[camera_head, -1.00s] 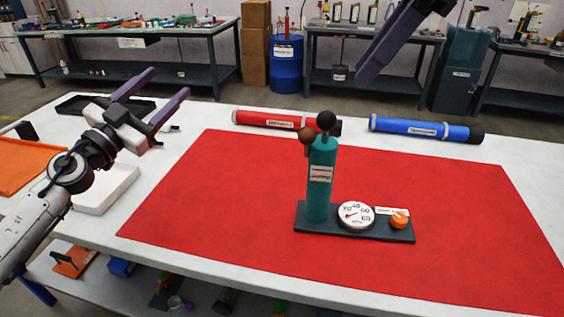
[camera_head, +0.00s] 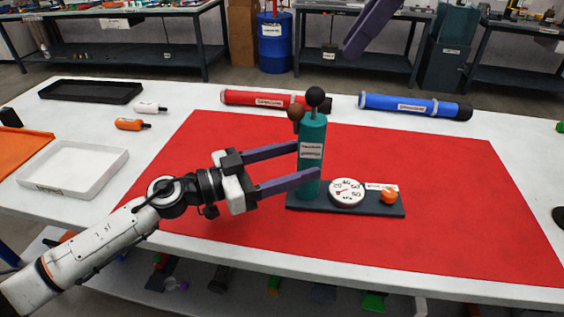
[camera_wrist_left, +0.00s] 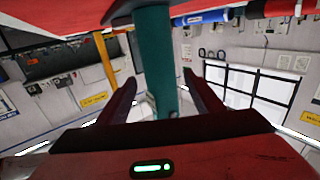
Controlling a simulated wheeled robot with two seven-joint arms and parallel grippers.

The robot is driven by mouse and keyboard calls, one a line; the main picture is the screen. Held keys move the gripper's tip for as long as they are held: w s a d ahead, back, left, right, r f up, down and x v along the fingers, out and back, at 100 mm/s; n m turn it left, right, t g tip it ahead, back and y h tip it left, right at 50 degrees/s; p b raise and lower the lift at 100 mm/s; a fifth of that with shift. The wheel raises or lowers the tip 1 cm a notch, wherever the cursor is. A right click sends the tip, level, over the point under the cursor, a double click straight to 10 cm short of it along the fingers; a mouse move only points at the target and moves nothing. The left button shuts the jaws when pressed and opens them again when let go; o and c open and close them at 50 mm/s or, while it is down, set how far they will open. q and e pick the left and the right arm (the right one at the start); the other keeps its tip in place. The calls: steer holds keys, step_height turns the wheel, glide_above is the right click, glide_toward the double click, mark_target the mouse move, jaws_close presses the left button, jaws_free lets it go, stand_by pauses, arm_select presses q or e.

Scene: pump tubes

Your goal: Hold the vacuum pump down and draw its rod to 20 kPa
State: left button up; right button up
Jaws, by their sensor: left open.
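The teal vacuum pump (camera_head: 312,132) stands upright on a dark base plate (camera_head: 301,202) on the red mat. A black ball knob (camera_head: 315,96) tops its rod, and a brown ball (camera_head: 295,113) sits beside the top. A round white gauge (camera_head: 347,192) is on the base; its needle is too small to read surely. My left gripper (camera_head: 307,160) is open at the barrel's left side, one finger behind and one in front. The left wrist view shows the teal barrel (camera_wrist_left: 156,60) between the spread fingers. My right gripper (camera_head: 368,28) is partly seen at the top edge, away from the pump.
An orange knob (camera_head: 389,196) sits on the base's right end. A red tube (camera_head: 255,99) and a blue tube (camera_head: 412,105) lie behind the mat. A white tray (camera_head: 72,182) and a black tray (camera_head: 92,91) are left. The mat's right side (camera_head: 470,200) is clear.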

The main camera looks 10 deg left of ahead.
arm_select(q)
steer(key=x, duration=0.8)
steer(key=shift+w+a, duration=0.1)
steer(key=c, duration=1.3)
steer(key=shift+c, duration=1)
arm_select(e)
steer(key=shift+o, duration=0.9)
steer(key=o, duration=0.3)
steer(key=n+t+h, duration=0.4)
steer(key=n+h, duration=0.2)
steer(key=n, duration=1.2)
glide_above(315, 98)
steer(key=s, duration=0.2)
step_height(315, 98, down, 3)
steer(key=shift+x, duration=5)
